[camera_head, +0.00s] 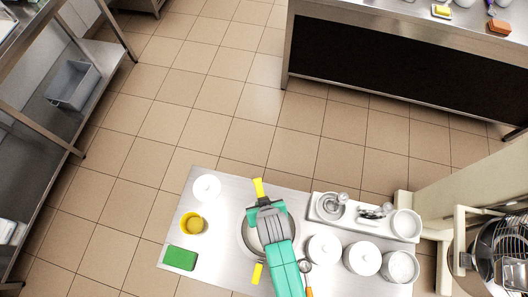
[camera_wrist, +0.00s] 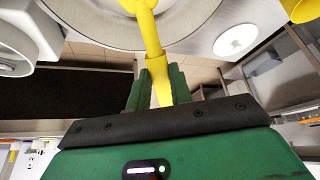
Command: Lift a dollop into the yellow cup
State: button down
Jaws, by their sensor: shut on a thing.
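My gripper (camera_head: 266,207) is shut on the yellow handle of a utensil (camera_wrist: 165,82) above a round metal bowl (camera_head: 243,238). In the wrist view the green fingers (camera_wrist: 160,90) are on either side of the handle, which runs up over the bowl (camera_wrist: 88,38). The utensil's working end is not clearly seen, so I cannot tell whether it carries a dollop. A yellow piece (camera_head: 259,187) shows beyond the gripper in the head view. The yellow cup (camera_head: 191,223) stands upright left of the bowl; its edge shows at the wrist view's top right (camera_wrist: 306,12).
A white disc (camera_head: 207,187) lies behind the cup and a green block (camera_head: 181,258) in front. Right of the bowl are white lidded tubs (camera_head: 324,249) and a white tray (camera_head: 340,225) with glassware. The metal table is bare between cup and bowl.

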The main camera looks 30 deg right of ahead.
aim_at(259, 188)
jog(key=shift+w+d+r+p, duration=0.1)
jog(key=shift+w+r+p, duration=0.15)
jog(key=shift+r+p, duration=0.85)
jog(key=shift+w+d+r+p, duration=0.1)
jog(key=shift+w+r+p, duration=0.1)
jog(key=shift+r+p, duration=0.8)
jog(key=w+g, duration=0.1)
jog(key=w+g+p, duration=0.1)
jog(key=shift+w+d+r+g+y, duration=0.2)
jog(key=shift+w+d+g+y, duration=0.1)
jog(key=shift+w+d+y, duration=0.1)
jog(key=shift+w+d+f+g, duration=0.1)
jog(key=shift+w+f+g, duration=0.05)
jog(key=shift+w+g, duration=0.4)
jog(key=shift+s, duration=0.1)
